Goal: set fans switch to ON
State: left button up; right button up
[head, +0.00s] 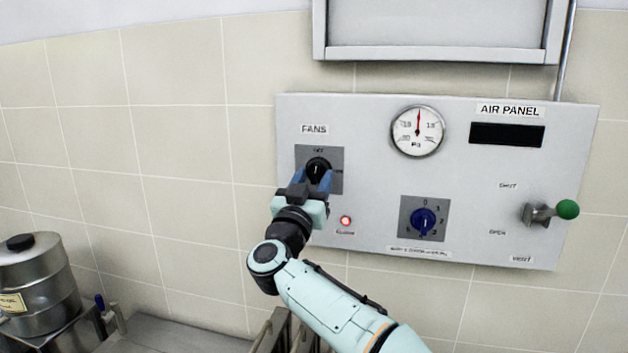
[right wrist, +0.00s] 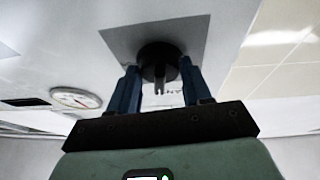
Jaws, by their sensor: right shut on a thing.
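The fans switch (head: 318,167) is a black round knob on a grey square plate under the FANS label (head: 315,129), at the left of the air panel (head: 370,115). My right gripper (head: 313,182) is at the knob, with its blue fingers shut on it from both sides. In the right wrist view the knob (right wrist: 159,62) sits between the two blue fingertips (right wrist: 159,80). A label above the knob is too small to read surely, and the fingers hide the plate's lower left. My left gripper is in neither view.
A pressure gauge (head: 417,131), a blue knob (head: 423,222), a lit red lamp (head: 346,221) and a green-ended lever (head: 567,209) are on the same panel. A steel pot (head: 38,285) stands at lower left. The tiled wall left of the panel is clear.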

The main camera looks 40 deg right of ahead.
jog(key=m+g, duration=0.1)
jog(key=m, duration=0.2)
jog(key=m+g+p, duration=0.1)
jog(key=m+g, duration=0.1)
jog(key=m, duration=0.1)
jog(key=shift+w+a+r+m+h, duration=0.2)
jog(key=shift+m+h, duration=0.1)
jog(key=shift+h, duration=0.1)
jog(key=m+g, duration=0.1)
jog(key=m, duration=0.2)
jog(key=shift+w+g, duration=0.1)
jog(key=shift+g, duration=0.3)
jog(key=m, duration=0.2)
jog(key=m+g, duration=0.1)
jog(key=m, duration=0.1)
jog(key=shift+r+m+g+y+p, duration=0.15)
jog(key=shift+m+g+y+p, duration=0.15)
jog(key=shift+m, duration=0.1)
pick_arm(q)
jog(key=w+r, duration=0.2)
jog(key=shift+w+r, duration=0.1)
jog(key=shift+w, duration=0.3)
pick_arm(e)
jog(key=m, duration=0.2)
jog(key=m+g+y, duration=0.1)
jog(key=m, duration=0.1)
jog(key=shift+w+a+r+m, duration=0.1)
jog(key=shift+r+m, duration=0.1)
jog(key=shift+m, duration=0.1)
jog(key=shift+y, duration=0.3)
